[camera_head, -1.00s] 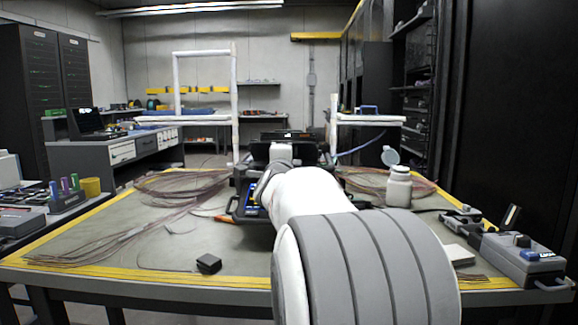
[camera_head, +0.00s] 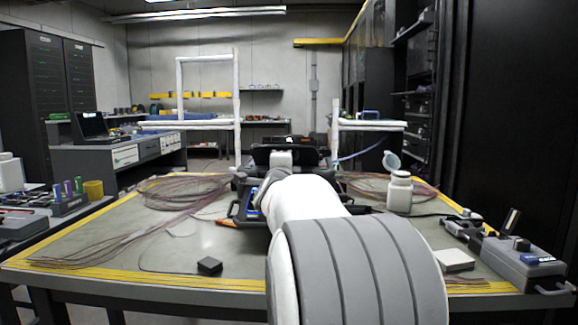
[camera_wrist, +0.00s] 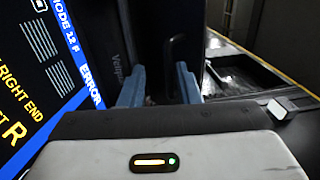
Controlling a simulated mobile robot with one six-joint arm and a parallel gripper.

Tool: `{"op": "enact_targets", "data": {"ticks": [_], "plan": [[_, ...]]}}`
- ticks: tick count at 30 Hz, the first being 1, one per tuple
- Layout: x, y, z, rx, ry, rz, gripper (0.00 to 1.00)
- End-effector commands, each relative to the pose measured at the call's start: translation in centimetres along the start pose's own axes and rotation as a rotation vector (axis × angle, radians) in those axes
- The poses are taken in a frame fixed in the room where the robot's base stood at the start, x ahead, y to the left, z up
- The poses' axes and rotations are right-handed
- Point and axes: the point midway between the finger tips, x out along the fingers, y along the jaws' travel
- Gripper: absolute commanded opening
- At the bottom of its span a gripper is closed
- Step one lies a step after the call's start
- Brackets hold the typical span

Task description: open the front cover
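The dark fusion splicer (camera_head: 243,209) sits mid-table in the head view, largely hidden behind my white and grey arm. In the wrist view its lit screen (camera_wrist: 40,75) fills the left side and shows "ERROR". A dark panel (camera_wrist: 118,62) with partly hidden lettering stands just beyond my fingers; I cannot tell for sure whether it is the front cover. My gripper (camera_wrist: 160,88) has two blue fingertips held apart with a dark gap between them. I see nothing clearly clamped there, and cannot tell whether the fingers touch the panel. The head view hides the fingertips.
A white bottle (camera_head: 399,192) with its lid tipped open stands right of the splicer. A grey device (camera_head: 522,262) lies at the table's right edge, and a small black box (camera_head: 209,265) at the front left. Loose fibre bundles (camera_head: 110,240) spread over the left side.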

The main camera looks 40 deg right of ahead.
Motion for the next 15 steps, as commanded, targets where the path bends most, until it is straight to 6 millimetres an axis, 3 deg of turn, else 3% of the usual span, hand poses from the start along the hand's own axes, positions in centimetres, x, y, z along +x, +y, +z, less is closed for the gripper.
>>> {"op": "enact_targets", "data": {"ticks": [5, 15], "plan": [[-0.7, -0.3, 0.0, 0.000, 0.000, -0.003, 0.30], [-6.0, -0.3, -0.1, 0.000, 0.000, -0.001, 0.30]]}}
